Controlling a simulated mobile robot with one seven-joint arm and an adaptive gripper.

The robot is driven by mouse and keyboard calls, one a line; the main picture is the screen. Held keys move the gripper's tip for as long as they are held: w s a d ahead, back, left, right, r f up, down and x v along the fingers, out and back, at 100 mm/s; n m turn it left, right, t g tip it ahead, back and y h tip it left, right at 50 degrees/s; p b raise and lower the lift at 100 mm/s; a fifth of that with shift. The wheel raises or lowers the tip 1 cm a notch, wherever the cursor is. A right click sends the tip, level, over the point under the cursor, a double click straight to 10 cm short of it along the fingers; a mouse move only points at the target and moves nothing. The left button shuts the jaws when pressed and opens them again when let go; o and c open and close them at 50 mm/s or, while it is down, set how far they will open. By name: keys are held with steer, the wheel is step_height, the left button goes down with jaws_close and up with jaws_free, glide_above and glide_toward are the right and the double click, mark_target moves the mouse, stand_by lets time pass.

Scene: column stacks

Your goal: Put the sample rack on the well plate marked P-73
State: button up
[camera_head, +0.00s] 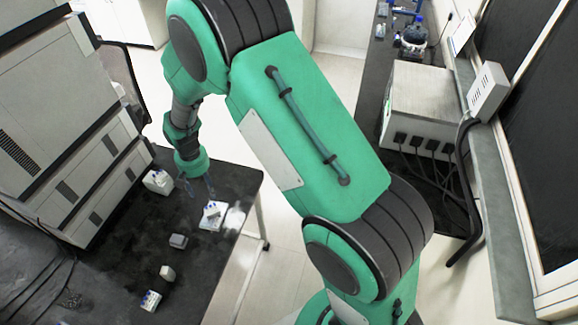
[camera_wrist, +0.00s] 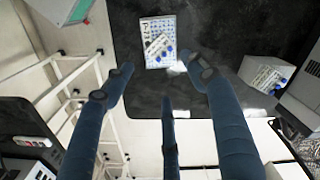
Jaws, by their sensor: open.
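My gripper (camera_head: 198,188) is open and empty above the dark table; its blue fingers also show in the wrist view (camera_wrist: 160,74). A flat white piece with rows of blue spots (camera_wrist: 152,24), like a plate or rack, lies just beyond the fingertips. A smaller white piece with blue parts (camera_wrist: 158,46) sits on it at an angle. The pair also shows in the head view as a white stack (camera_head: 213,212) near the table's right edge. I cannot read any P-73 mark, nor tell for sure which piece is the sample rack or the well plate.
A white box-like holder (camera_head: 158,181) stands farther back; a white holder also shows in the wrist view (camera_wrist: 265,73). A grey block (camera_head: 179,241), a white container (camera_head: 167,273) and a white-and-blue piece (camera_head: 151,300) stand nearer. A large instrument (camera_head: 70,120) borders the table's left.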

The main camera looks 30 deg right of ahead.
steer(key=s+d+r+t, duration=0.1)
steer(key=s+d+r, duration=0.3)
steer(key=r, duration=0.5)
steer(key=s+d+r+t, duration=0.1)
steer(key=s+d+r, duration=0.25)
steer(key=r, duration=0.65)
steer(key=s+d+r+t, duration=0.1)
steer(key=s+d+r, duration=0.3)
steer(key=r, duration=0.5)
steer(key=s+d+r, duration=0.2)
steer(key=s+r, duration=0.1)
steer(key=s, duration=0.4)
steer(key=s+d+r+t, duration=0.1)
steer(key=s+d+r, duration=0.1)
steer(key=s, duration=0.6)
steer(key=s+d+r+t, duration=0.1)
steer(key=s+d+r, duration=0.1)
steer(key=s+r, duration=0.3)
steer(key=s, duration=0.3)
steer(key=shift+d, duration=0.1)
step_height(320, 180, down, 4)
steer(key=b, duration=0.4)
steer(key=shift+f, duration=0.1)
